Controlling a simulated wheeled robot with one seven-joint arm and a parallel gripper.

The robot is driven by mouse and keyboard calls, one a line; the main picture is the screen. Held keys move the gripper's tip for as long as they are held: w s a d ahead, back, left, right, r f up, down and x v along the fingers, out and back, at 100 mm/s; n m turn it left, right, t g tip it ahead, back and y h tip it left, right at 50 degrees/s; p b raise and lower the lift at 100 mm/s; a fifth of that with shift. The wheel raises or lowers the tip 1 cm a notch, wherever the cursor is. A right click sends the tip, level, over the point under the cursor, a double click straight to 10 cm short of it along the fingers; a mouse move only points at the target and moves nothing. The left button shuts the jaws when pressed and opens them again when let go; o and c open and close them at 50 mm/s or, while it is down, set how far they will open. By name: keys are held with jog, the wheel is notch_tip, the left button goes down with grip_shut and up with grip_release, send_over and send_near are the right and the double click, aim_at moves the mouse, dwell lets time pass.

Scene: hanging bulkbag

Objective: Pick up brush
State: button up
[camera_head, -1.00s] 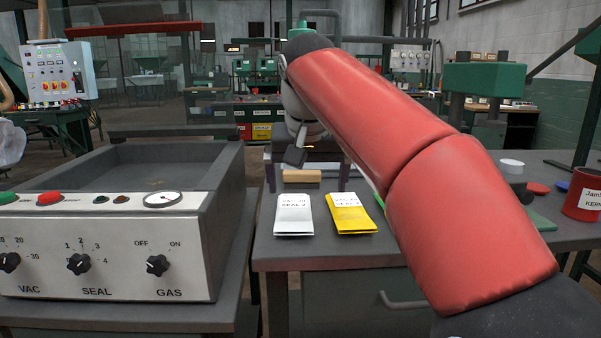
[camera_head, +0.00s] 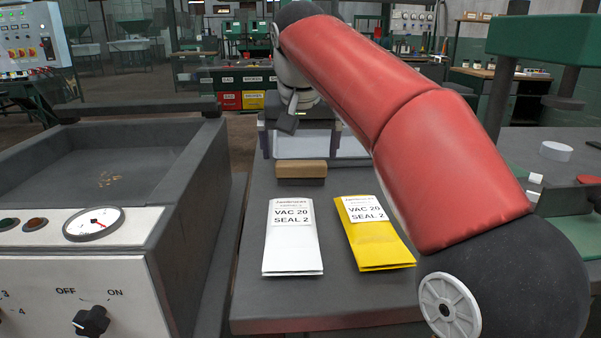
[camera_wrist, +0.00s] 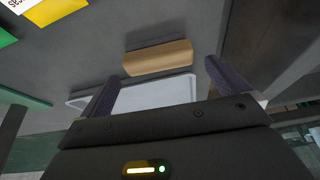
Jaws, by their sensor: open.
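The brush (camera_head: 302,172) is a block with a tan wooden top and a dark lower part, lying on the dark grey table behind the two pouches. In the wrist view the brush (camera_wrist: 158,58) lies beyond the fingertips, roughly between them and apart from both. My gripper (camera_wrist: 158,82) is open and empty, its two dark fingers spread wide. In the head view the gripper is small and partly hidden by my arm, above and behind the brush.
A white pouch (camera_head: 292,240) and a yellow pouch (camera_head: 374,235) lie on the table in front of the brush. A pale flat tray (camera_wrist: 150,95) lies beside it. The vacuum sealing machine (camera_head: 75,250) stands at the left. A white roll (camera_head: 555,151) is at the right.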

aim_at(301, 163)
jog(key=x, duration=0.5)
jog(key=shift+d+b, duration=0.15)
jog(key=shift+b, duration=0.25)
jog(key=shift+r, duration=0.1)
jog(key=c, duration=0.7)
notch_tip(301, 163, up, 10)
jog(key=shift+p, duration=0.95)
